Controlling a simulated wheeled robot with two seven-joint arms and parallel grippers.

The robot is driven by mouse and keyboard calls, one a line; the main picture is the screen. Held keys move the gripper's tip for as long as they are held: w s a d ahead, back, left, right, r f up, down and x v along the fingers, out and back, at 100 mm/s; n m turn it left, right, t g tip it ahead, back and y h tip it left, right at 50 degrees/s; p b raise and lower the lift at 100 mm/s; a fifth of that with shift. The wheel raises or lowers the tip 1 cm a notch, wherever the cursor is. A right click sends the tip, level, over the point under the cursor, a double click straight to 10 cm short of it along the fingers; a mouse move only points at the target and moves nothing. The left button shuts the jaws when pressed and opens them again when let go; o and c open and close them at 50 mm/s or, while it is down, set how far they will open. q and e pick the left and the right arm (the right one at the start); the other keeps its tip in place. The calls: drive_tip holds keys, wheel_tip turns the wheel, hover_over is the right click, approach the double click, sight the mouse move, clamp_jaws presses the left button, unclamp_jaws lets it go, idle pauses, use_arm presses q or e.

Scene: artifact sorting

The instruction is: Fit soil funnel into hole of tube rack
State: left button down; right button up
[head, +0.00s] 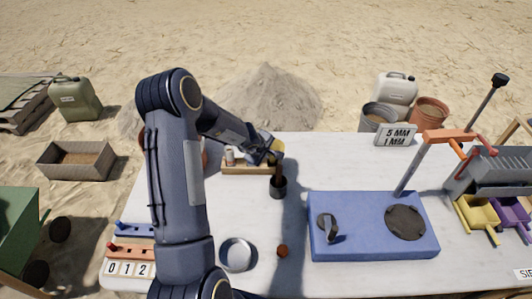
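The wooden tube rack (236,171) stands near the back of the white table, left of centre, with at least one pale tube (230,155) upright in it. My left gripper (273,153) is over the right end of the rack, small and partly hidden by its own wrist. A yellowish piece (278,148) shows at its fingers; I cannot tell if this is the soil funnel or if it is gripped. A dark cup-like thing (278,188) with a brown upper part shows just below the gripper, in front of the rack. My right gripper is not in view.
A blue box (375,240) with a dark round disc fills the table's right middle. A metal dish (236,255) and a small brown lump (282,251) lie at the front. A numbered peg stand (130,252) is front left. Yellow and purple scoops (478,212) are at right.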

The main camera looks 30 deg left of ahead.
use_arm(q)
drive_tip(key=shift+f+b, duration=1.6)
drive_tip(key=shift+f, duration=0.45)
drive_tip(key=c, duration=2.1)
unclamp_jaws()
drive_tip(key=o, duration=0.5)
drive_tip(key=p+v, duration=0.2)
drive_tip(key=v, duration=0.6)
drive_tip(key=shift+p, duration=0.35)
